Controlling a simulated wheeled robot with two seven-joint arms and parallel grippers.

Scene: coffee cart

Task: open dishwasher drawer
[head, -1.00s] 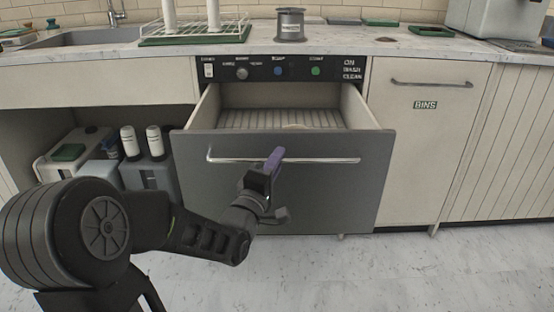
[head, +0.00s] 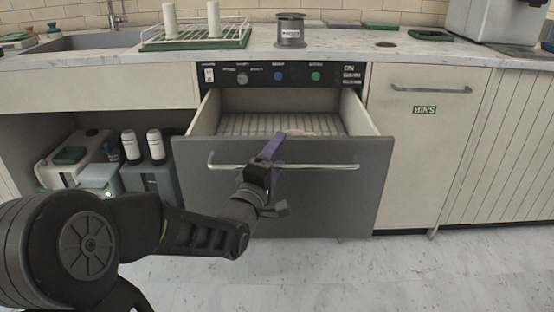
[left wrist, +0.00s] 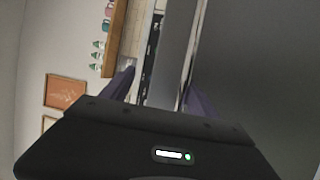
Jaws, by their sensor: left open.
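The dishwasher drawer (head: 290,205) has a dark grey front and stands pulled out below its black control panel (head: 285,75), showing a ribbed rack (head: 265,124) inside. A long metal bar handle (head: 325,166) runs across its front. My left gripper (head: 272,150), with purple fingers, is at the left-middle part of the handle and is open. In the left wrist view, its two fingers (left wrist: 158,88) are spread with the drawer's top edge and bar between or near them; contact is unclear. My right gripper is not in view.
A white dish rack (head: 195,35) and a metal canister (head: 290,30) stand on the counter above. A bins cabinet (head: 415,145) is to the right. The floor in front is clear.

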